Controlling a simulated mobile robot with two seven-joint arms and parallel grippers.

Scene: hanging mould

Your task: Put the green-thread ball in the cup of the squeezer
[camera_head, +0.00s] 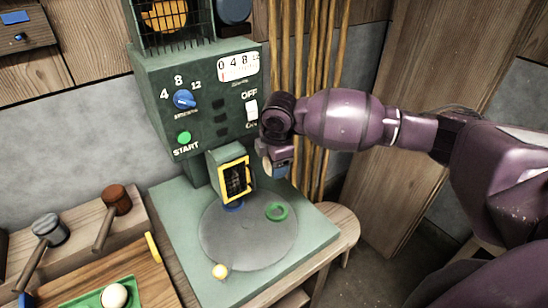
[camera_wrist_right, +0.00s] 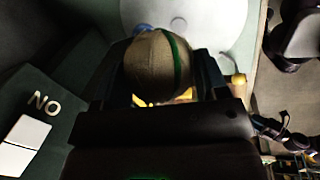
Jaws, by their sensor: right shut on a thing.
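My right gripper (camera_head: 276,160) is beside the front of the green squeezer (camera_head: 210,100), above its round grey plate (camera_head: 235,245). In the right wrist view the right gripper (camera_wrist_right: 162,75) is shut on a tan ball with a green thread band (camera_wrist_right: 150,62). In the head view the ball is mostly hidden by the gripper. A green ring (camera_head: 277,212) lies on the grey plate below the gripper; I cannot tell whether it is the cup. A yellow-framed part (camera_head: 235,180) projects from the squeezer, left of my gripper. My left gripper is not in view.
The squeezer carries a blue dial (camera_head: 184,99), a green START button (camera_head: 184,138) and a white switch (camera_head: 251,110). Two mallets and a green tray (camera_head: 85,300) with a white ball (camera_head: 114,296) are at left.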

